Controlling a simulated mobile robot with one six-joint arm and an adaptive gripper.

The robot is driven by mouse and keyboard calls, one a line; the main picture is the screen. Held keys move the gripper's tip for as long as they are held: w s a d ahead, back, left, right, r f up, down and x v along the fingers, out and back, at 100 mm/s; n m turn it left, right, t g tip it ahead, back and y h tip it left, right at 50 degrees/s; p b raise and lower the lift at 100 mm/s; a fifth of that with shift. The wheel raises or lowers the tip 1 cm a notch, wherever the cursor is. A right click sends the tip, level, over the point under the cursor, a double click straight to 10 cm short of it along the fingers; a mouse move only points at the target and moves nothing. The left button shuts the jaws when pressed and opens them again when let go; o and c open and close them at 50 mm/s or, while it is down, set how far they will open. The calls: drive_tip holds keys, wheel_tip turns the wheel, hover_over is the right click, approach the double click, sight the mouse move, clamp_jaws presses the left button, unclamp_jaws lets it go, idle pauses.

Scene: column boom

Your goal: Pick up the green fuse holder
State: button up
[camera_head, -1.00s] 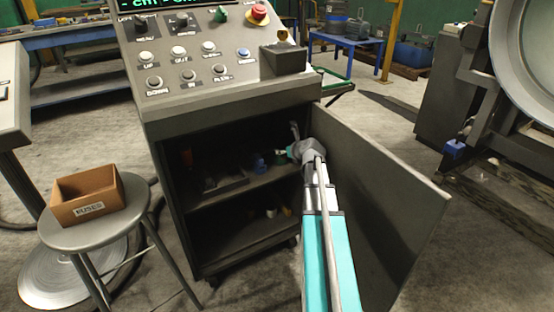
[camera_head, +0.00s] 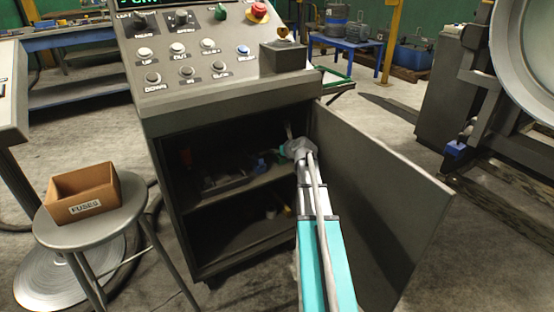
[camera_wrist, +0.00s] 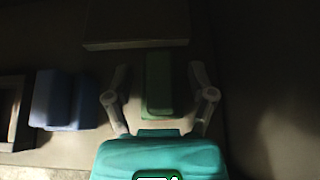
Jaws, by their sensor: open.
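The green fuse holder (camera_wrist: 159,80) is an upright-looking dark green block in the wrist view, on the cabinet's shelf. My gripper (camera_wrist: 158,75) is open, with one finger on each side of the green block and gaps visible on both sides. I cannot tell how deep the block sits between the fingers. In the head view my arm reaches into the open cabinet (camera_head: 160,185), and its wrist hides the green holder and most of the gripper.
A blue block (camera_wrist: 62,100) stands left of my gripper; it also shows in the head view (camera_head: 260,165). The open cabinet door (camera_head: 385,205) is close to my arm's right. A cardboard box labelled FUSES (camera_head: 84,193) sits on a round stool (camera_head: 75,236) at left.

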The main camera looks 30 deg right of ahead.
idle(0.5)
clamp_jaws()
